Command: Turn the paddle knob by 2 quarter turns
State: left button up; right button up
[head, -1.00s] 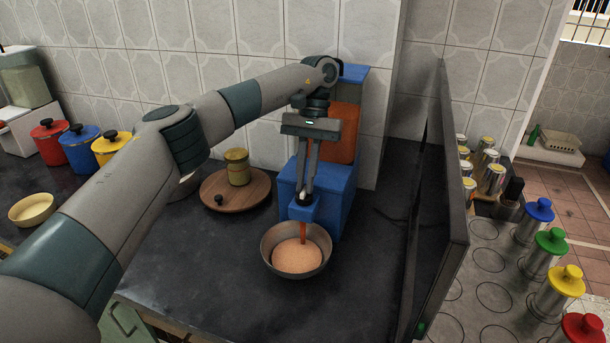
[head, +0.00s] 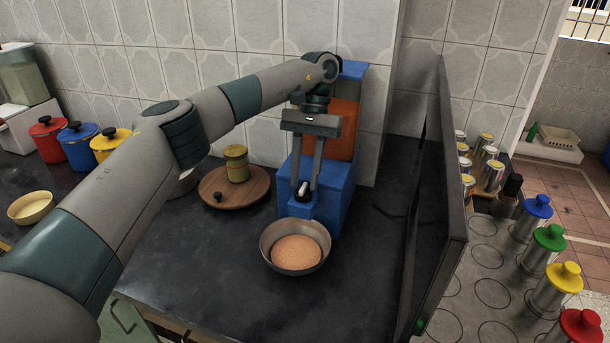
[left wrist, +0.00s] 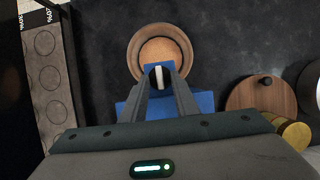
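The blue dispenser (head: 340,185) with an orange panel stands against the tiled wall. Its small paddle knob (head: 303,191) is on the blue front spout block, partly hidden by my fingers. In the left wrist view the paddle knob (left wrist: 158,77) shows a pale bar, standing in line with the fingers. My left gripper (head: 304,187) reaches down over the knob, its fingers parted on either side of it; the left wrist view shows the gripper (left wrist: 159,83) the same way. A metal bowl (head: 267,248) under the spout holds orange-brown contents. My right gripper is out of view.
A round wooden board (head: 255,190) with a yellow-green jar (head: 236,164) lies left of the dispenser. A dark upright panel (head: 440,210) stands to the right. Lidded canisters stand at far left and far right. The dark counter before the bowl is clear.

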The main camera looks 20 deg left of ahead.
pick_arm(q)
jog(key=shift+p+v, duration=0.4)
jog(key=shift+v, duration=3.35)
jog(key=shift+f, duration=0.1)
